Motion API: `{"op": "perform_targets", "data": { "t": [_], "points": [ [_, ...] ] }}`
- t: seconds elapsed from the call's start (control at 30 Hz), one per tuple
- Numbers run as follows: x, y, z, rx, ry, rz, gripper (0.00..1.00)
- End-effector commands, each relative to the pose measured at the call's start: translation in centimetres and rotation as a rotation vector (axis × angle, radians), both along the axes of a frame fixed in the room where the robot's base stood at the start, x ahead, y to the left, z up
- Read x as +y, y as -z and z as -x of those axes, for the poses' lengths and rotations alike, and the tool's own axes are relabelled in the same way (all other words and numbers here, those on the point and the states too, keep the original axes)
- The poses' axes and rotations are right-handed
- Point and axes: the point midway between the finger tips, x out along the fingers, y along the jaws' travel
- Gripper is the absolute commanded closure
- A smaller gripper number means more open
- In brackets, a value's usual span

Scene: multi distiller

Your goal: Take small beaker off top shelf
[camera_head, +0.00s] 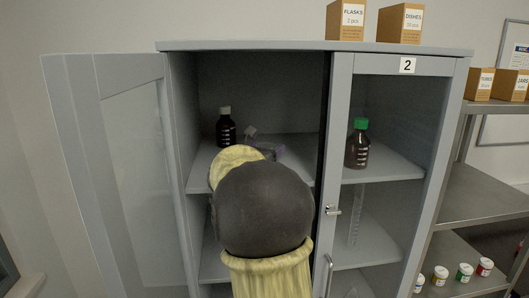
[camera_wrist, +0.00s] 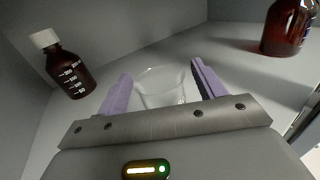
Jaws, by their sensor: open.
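The small beaker (camera_wrist: 162,86) is clear glass and stands on the top shelf (camera_wrist: 212,62) of the cabinet. In the wrist view it is just ahead of my gripper (camera_wrist: 160,84), between its two purple fingers. The fingers are apart, with a gap on each side of the glass, so my gripper is open. In the head view my arm reaches through the open left door onto the top shelf, and my gripper (camera_head: 262,148) is mostly hidden behind my arm. The beaker cannot be made out clearly there.
A brown bottle with a white cap (camera_head: 226,127) stands left on the shelf. A brown bottle with a green cap (camera_head: 357,145) stands right, behind the closed right door (camera_head: 341,95). The left door (camera_head: 110,170) is swung open. A tall clear cylinder (camera_head: 355,215) stands on a lower shelf.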

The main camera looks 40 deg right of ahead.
Motion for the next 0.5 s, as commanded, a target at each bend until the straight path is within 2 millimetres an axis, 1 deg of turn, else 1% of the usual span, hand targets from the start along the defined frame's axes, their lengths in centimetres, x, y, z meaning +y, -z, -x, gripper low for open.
{"op": "perform_targets", "data": {
  "t": [0.03,0.13,0.5],
  "points": [
    [-0.75,-0.33,-0.27,0.002,0.004,0.000,0.31],
    [-1.41,-0.13,-0.61,0.001,0.003,0.000,0.31],
    [-1.51,0.08,-0.69,0.000,0.001,0.000,0.31]
  ]
}}
